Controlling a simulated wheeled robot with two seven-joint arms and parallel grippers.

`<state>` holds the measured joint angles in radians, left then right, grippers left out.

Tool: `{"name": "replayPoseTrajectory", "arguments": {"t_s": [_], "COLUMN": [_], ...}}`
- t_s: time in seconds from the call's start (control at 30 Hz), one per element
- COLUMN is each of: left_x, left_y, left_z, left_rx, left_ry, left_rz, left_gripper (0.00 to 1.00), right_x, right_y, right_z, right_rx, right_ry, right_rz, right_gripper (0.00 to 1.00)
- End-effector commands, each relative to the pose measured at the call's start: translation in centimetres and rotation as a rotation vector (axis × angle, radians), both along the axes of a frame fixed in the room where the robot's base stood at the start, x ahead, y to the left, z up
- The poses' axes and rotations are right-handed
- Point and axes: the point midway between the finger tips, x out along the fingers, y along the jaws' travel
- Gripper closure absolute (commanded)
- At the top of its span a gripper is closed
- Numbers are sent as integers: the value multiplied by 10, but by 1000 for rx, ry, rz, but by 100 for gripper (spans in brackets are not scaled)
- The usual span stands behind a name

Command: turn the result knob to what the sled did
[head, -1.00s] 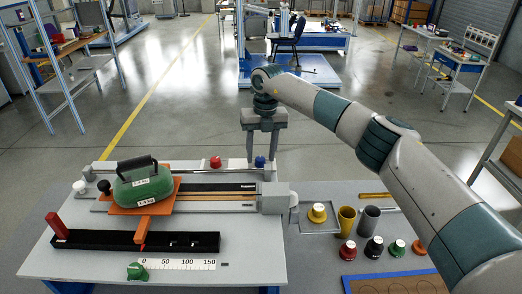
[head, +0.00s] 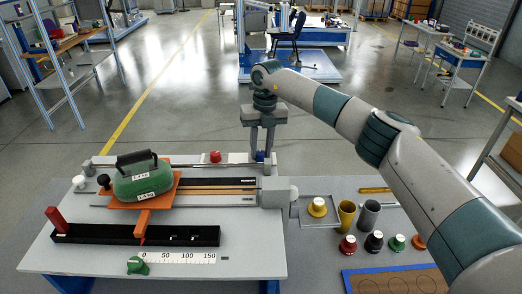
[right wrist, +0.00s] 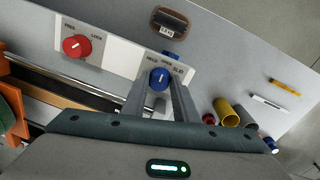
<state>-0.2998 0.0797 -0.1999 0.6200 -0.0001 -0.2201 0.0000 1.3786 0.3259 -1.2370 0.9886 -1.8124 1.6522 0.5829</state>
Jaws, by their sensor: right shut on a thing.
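The result knob is blue with a white line (right wrist: 158,78), on a white plate whose labels seem to read HELD and SLID. Its line points roughly up, between the labels, in the right wrist view. My right gripper (head: 261,154) is shut on this knob, with a finger on each side. In the head view the knob (head: 260,156) is mostly hidden between the fingers. The orange sled (head: 172,190) carries a green weight (head: 143,182) with a dark handle and sits at the left of its rails. Its orange arm ends in a red tip near the scale's 0. My left gripper is not in view.
A red knob (right wrist: 76,46) marked FREE and LOCK is beside the blue one. A yellow cup (head: 346,214), a grey cup (head: 369,214) and several small weights stand to the right.

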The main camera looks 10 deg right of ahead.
Motion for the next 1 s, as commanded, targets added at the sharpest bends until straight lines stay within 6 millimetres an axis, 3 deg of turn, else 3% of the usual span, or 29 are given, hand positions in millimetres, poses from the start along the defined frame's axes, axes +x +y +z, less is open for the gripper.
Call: {"name": "replayPoseTrajectory", "arguments": {"t_s": [0.6, 1.0], "left_x": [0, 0], "left_y": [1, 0], "left_z": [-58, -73], "left_rx": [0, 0], "left_ry": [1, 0], "left_rz": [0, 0], "left_gripper": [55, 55], "right_x": [2, 2], "right_y": [1, 2], "right_z": [-2, 0], "right_rx": [0, 1], "right_ry": [-3, -3], "right_rz": [424, 697], "right_gripper": [96, 96]}}
